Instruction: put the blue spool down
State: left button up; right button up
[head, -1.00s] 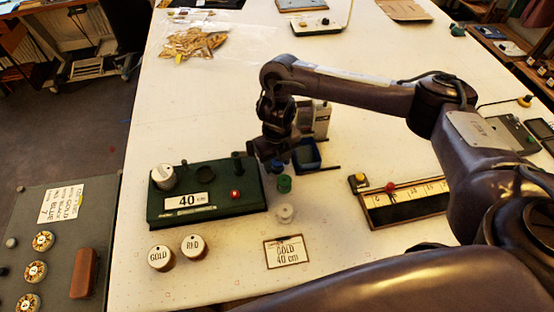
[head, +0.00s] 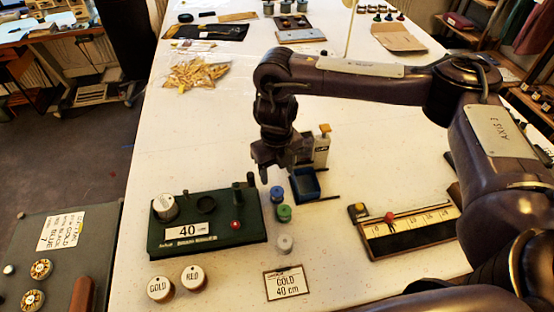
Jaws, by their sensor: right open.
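The blue spool (head: 277,194) stands upright on the white table, just right of the green measuring box. A green spool (head: 284,213) stands just in front of it, and a white spool (head: 285,243) stands further forward. My right gripper (head: 272,176) is above and behind the blue spool, pointing down. Its jaws are open and empty, and it looks apart from the spool. My left gripper is out of view.
The green box (head: 190,240) with the 40 display stands left of the spools. A blue bin (head: 305,184) is close on their right. A GOLD 40 cm card (head: 286,283), the GOLD canister (head: 160,289) and the RED canister (head: 193,278) stand in front. A ruler board (head: 410,228) lies right.

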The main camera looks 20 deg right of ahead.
notch_tip(320, 180, up, 3)
jog(key=shift+r, duration=0.1)
jog(key=shift+s, duration=0.1)
dwell(0.6)
